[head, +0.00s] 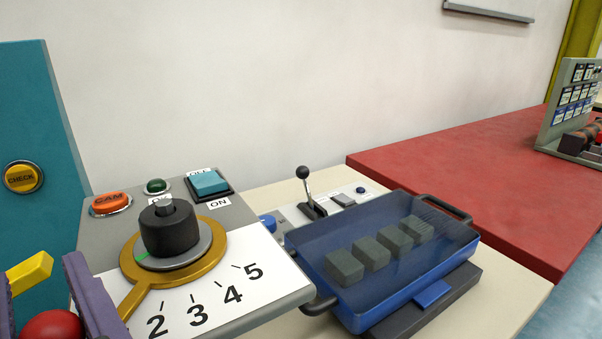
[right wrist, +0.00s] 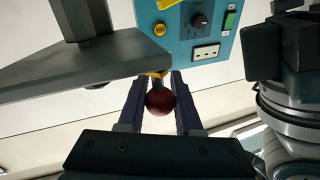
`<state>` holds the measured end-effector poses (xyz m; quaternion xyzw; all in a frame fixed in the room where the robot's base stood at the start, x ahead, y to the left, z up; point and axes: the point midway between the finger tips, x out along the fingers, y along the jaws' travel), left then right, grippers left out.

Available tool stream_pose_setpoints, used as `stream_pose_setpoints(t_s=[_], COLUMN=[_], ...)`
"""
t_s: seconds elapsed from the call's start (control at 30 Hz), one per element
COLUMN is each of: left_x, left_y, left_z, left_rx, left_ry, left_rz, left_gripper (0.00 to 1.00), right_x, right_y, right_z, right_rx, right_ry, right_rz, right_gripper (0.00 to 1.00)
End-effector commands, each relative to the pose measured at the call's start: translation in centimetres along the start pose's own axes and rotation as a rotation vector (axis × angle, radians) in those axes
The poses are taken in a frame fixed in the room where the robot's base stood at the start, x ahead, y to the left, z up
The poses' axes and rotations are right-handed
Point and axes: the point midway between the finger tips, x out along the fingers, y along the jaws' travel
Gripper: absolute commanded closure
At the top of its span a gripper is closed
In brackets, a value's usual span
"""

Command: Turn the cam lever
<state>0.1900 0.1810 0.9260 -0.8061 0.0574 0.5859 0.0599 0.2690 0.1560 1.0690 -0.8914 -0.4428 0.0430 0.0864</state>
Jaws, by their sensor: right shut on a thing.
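The cam lever (head: 130,299) is a gold ring around a black knob, with an arm reaching down-left past the printed 2. Its red ball (head: 52,327) shows at the bottom left, cut off by the frame edge. My right gripper (head: 42,290) has purple fingers on both sides of the ball. In the right wrist view, the red ball (right wrist: 160,101) sits between the fingers of my right gripper (right wrist: 160,85), which is shut on it. Most of the lever's arm is hidden there. My left gripper is not in view.
The panel has an orange CAM button (head: 110,203), a green button (head: 156,186) and a teal ON/OFF switch (head: 209,183). A blue tray (head: 385,289) with several dark blocks stands to the right. A teal board (head: 35,120) with a yellow CHECK button stands at left.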

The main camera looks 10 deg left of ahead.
Motion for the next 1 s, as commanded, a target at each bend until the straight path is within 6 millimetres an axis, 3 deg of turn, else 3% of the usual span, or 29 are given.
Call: stream_pose_setpoints(t_s=[0.33, 0.37, 0.6, 0.87, 1.0], left_x=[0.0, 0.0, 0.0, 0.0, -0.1], left_y=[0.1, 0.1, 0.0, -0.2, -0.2], left_z=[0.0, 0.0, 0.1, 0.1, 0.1], left_rx=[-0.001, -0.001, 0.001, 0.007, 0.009], left_ry=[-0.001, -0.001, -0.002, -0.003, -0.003], left_rz=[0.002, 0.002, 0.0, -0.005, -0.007], left_gripper=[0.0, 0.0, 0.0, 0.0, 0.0], right_x=[0.0, 0.0, 0.0, -0.1, -1.4], right_y=[-0.1, -0.1, -0.1, 0.0, 0.0], right_z=[0.0, 0.0, 0.0, 0.0, 0.1], right_rx=[-0.001, 0.0, 0.0, -0.001, 0.0], right_ry=[0.002, 0.002, 0.0, -0.001, -0.003], right_rz=[-0.001, -0.001, -0.001, 0.0, 0.001], right_gripper=[1.0, 0.64, 0.37, 0.36, 0.36])
